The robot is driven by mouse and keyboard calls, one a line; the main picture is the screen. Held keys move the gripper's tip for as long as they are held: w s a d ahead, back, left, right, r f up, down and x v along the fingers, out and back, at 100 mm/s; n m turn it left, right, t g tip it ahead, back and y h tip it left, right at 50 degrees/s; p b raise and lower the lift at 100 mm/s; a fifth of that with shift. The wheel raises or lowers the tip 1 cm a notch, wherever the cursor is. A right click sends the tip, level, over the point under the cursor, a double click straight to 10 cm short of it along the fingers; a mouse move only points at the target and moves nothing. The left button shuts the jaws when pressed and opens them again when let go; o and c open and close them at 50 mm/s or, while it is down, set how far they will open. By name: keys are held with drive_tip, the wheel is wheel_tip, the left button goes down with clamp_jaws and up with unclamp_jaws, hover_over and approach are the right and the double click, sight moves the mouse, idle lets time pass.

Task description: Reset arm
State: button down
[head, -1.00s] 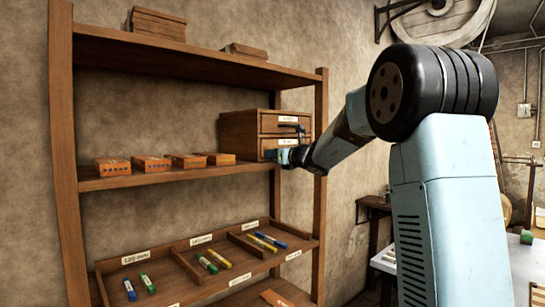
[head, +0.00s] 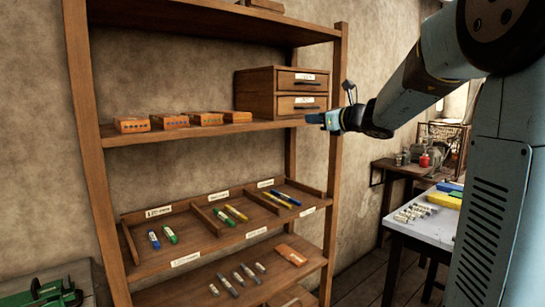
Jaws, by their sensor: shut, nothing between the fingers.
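My gripper (head: 318,119) is at the end of my arm, in front of the shelf's right post. It is shut and empty. It is just right of and a little below the small wooden cabinet with two labelled drawers (head: 296,94). Both drawers look closed. My arm reaches in from the right side of the head view. The fingertips are small in the picture, and I cannot tell the gap to the shelf post (head: 334,180).
Several orange boxes (head: 170,121) stand on the middle shelf. A labelled tray (head: 190,218) below holds coloured tubes. Several grey pieces (head: 238,279) lie lower down. A table (head: 415,232) stands right, a workbench (head: 405,166) behind it. Green equipment (head: 45,292) sits at lower left.

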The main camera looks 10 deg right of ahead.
drive_tip(key=s+a+f+n+g+h, duration=0.1)
drive_tip(key=s+a+f+n+g, duration=0.15)
drive_tip(key=s+n, duration=0.35)
drive_tip(key=s+a+f+n+g+h, duration=0.15)
drive_tip(key=s+f+n, duration=0.25)
drive_tip(key=s, duration=0.4)
drive_tip(key=s+a+f+n+g, duration=0.3)
drive_tip(key=s+n, duration=0.2)
drive_tip(key=s, duration=0.3)
drive_tip(key=s+d+f+n+h, duration=0.3)
drive_tip(key=s+d+f+n, duration=0.1)
drive_tip(key=s+n, duration=0.2)
drive_tip(key=s+d+f+n+g+h, duration=0.1)
drive_tip(key=s+d+f+n+h, duration=0.3)
drive_tip(key=s, duration=0.5)
drive_tip(key=shift+d+f+n, duration=0.15)
drive_tip(key=shift+d+n, duration=0.15)
drive_tip(key=shift+n, duration=0.9)
drive_tip(key=c, duration=1.8)
unclamp_jaws()
